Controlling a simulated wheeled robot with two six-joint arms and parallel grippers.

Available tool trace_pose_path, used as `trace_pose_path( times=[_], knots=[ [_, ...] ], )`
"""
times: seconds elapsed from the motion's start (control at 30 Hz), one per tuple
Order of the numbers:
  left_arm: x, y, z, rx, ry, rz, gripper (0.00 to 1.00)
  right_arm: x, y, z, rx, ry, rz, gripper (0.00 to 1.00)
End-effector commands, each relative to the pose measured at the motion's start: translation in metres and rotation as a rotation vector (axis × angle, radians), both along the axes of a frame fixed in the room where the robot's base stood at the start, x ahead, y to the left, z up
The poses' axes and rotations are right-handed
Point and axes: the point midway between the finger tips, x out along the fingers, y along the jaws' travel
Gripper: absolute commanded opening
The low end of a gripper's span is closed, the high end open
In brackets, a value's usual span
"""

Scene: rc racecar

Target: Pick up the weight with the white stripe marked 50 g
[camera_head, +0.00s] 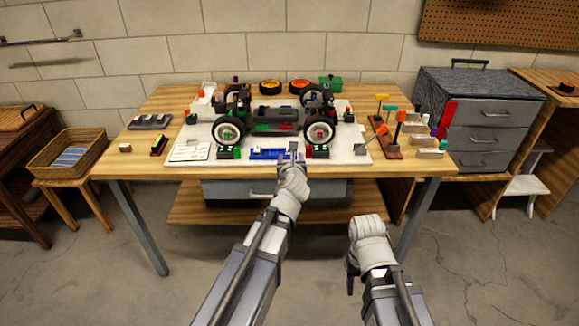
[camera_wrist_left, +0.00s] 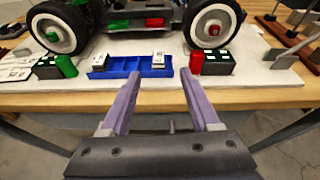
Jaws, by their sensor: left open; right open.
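A blue tray (camera_head: 266,154) lies at the front edge of the white board, and it also shows in the left wrist view (camera_wrist_left: 127,73). Two small blocks with white tops, a left one (camera_wrist_left: 100,61) and a right one (camera_wrist_left: 158,59), sit in it. I cannot read any marking, so I cannot tell which is the 50 g weight. My left gripper (camera_wrist_left: 158,77) is open and empty, its fingers pointing at the tray from the front; it also shows in the head view (camera_head: 292,156). My right gripper (camera_head: 351,277) is open, low in front of the table, away from everything.
A wheeled car chassis (camera_head: 272,122) stands behind the tray. A green-and-black block (camera_wrist_left: 50,67) and a red-and-black block (camera_wrist_left: 212,62) flank the tray. A rack with upright tools (camera_head: 386,143) is at the right. Bare wood (camera_head: 130,163) shows at the front left.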

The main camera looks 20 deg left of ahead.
Motion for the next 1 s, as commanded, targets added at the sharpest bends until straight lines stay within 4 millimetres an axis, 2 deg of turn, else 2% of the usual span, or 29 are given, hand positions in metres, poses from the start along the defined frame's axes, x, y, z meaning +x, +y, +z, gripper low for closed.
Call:
trace_pose_path(
  times=[0.03,0.27,0.5,0.77,1.0],
  knots=[
    [0.002,0.001,-0.005,0.029,-0.003,-0.013,0.62,0.000,0.000,-0.008,0.000,0.000,0.000,0.50],
    [0.005,0.002,-0.003,0.066,-0.005,-0.030,0.62,0.000,0.000,-0.008,0.000,0.000,0.000,0.50],
    [0.026,0.007,-0.011,0.063,-0.005,-0.028,0.62,0.000,0.000,-0.016,0.000,0.000,0.000,0.50],
    [0.032,0.010,-0.014,0.063,-0.005,-0.029,0.62,0.000,0.000,-0.019,0.000,0.000,0.000,0.50],
    [0.061,0.021,-0.029,0.061,-0.005,-0.027,0.62,0.000,0.000,-0.034,0.000,0.000,0.000,0.50]
  ],
)
